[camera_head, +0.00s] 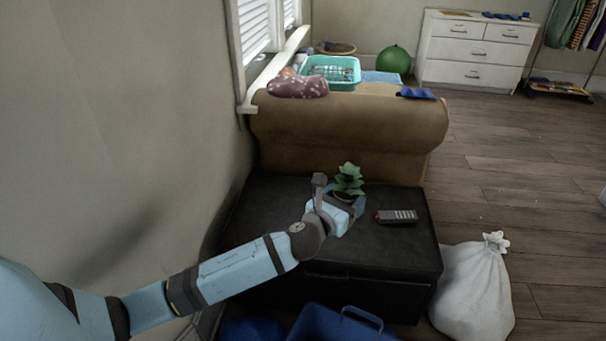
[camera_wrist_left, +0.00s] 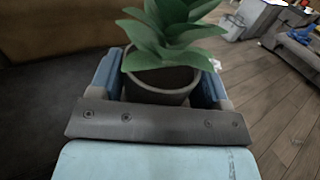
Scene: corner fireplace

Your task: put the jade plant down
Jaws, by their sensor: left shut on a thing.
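The jade plant (camera_head: 348,180) has thick green leaves and sits in a small dark grey pot. My left gripper (camera_head: 347,197) is shut on the pot, with the plant upright. The plant is over the black side table (camera_head: 270,203); I cannot tell whether the pot touches the top. In the left wrist view the pot (camera_wrist_left: 162,86) sits between the blue fingers, its leaves (camera_wrist_left: 168,35) above the rim. The pot's base is hidden by the gripper. My right gripper is not in view.
A dark remote control (camera_head: 397,217) lies right of the plant on the table. A tan sofa (camera_head: 345,128) stands behind it. A white bag (camera_head: 474,288) and a blue bin (camera_head: 340,325) are on the near side. The table's left part is bare.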

